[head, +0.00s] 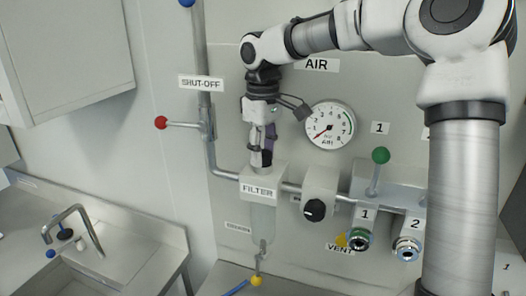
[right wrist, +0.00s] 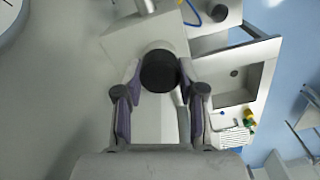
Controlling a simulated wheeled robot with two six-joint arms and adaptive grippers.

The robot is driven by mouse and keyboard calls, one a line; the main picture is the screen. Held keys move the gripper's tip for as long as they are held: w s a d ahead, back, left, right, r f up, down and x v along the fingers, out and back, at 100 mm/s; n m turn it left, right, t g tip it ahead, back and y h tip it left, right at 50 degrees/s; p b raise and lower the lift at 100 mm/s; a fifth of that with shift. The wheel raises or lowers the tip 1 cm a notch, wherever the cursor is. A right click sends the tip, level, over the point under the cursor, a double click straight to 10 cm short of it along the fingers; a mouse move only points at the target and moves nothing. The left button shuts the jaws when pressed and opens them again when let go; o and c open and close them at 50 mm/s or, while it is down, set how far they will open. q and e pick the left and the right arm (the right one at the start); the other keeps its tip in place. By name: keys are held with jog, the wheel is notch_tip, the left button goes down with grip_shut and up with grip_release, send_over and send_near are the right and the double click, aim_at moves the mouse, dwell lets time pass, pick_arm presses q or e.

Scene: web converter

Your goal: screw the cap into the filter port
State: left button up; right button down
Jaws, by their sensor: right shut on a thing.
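The filter housing (head: 262,180) is a pale block labelled FILTER on the pipe, with a clear bowl (head: 263,218) below it. My right gripper (head: 265,152) points down right above the housing. It is shut on the cap (head: 266,158), a small dark piece at the top of the block. In the right wrist view the black round cap (right wrist: 160,71) sits between the fingertips of my right gripper (right wrist: 160,82), over the pale top of the housing (right wrist: 118,42). The port itself is hidden under the cap, and I cannot tell how deep the cap sits. My left gripper is not in view.
A pressure gauge (head: 330,125) and a black knob (head: 315,210) are right of the housing. A red-ended shut-off lever (head: 162,122) is left. A green-topped lever (head: 380,156) stands farther right. A sink counter (head: 125,235) is lower left.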

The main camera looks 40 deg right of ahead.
jog(key=m, duration=0.4)
jog(key=shift+f+m+b, duration=0.1)
jog(key=shift+m+b, duration=0.25)
jog(key=shift+m, duration=0.35)
jog(key=m, duration=0.2)
jog(key=shift+m, duration=0.3)
